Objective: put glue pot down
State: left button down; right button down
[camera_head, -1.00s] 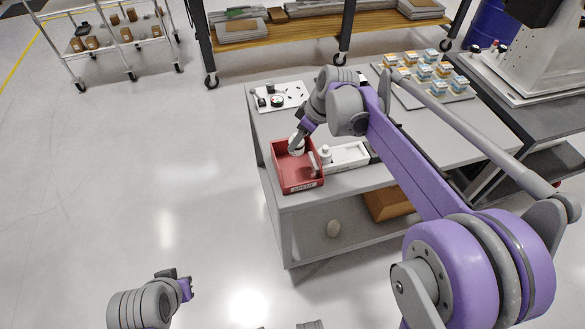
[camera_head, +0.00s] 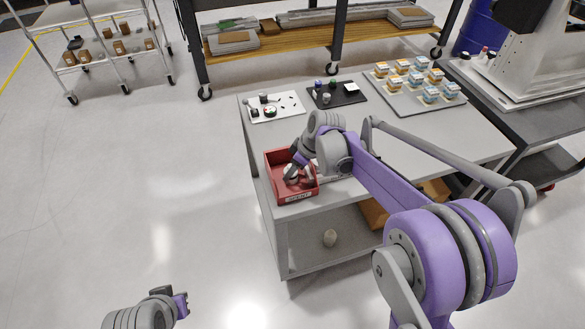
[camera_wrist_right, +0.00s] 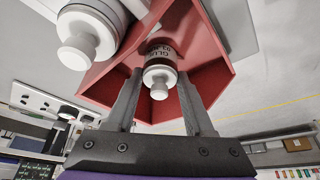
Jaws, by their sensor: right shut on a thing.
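The glue pot (camera_wrist_right: 161,66) has a dark brown body with lettering, a white shoulder and a white knobbed cap. It is between the two fingers of my right gripper (camera_wrist_right: 160,90), which is shut on it. In the head view my right gripper (camera_head: 291,175) reaches down into the red bin (camera_head: 312,191) at the table's front left corner. The bin's red walls (camera_wrist_right: 213,84) surround the pot in the wrist view. Whether the pot touches the bin's floor is hidden. My left gripper (camera_head: 181,304) is low at the left, away from the table; its jaws are unclear.
Another white-capped pot (camera_wrist_right: 88,35) is close beside the held one. On the table (camera_head: 400,133) are a white board (camera_head: 287,105), a dark board (camera_head: 345,100) and a grey tray (camera_head: 437,104) with several small boxes. My right forearm covers the area right of the bin.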

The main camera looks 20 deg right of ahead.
jog(key=shift+c, duration=1.4)
grip_release()
jog(key=p+v, duration=0.1)
jog(key=v, duration=1)
jog(key=s+f+m+t+h, duration=0.1)
jog(key=s+f+m, duration=0.3)
jog(key=s, duration=0.8)
jog(key=s+f+m+t+h, duration=0.1)
jog(key=s+m, duration=0.4)
jog(key=s, duration=0.8)
notch_tip(320, 180, down, 3)
jog(key=shift+s+a+r+h, duration=0.15)
jog(key=shift+a+h, duration=0.25)
jog(key=shift+h, duration=0.3)
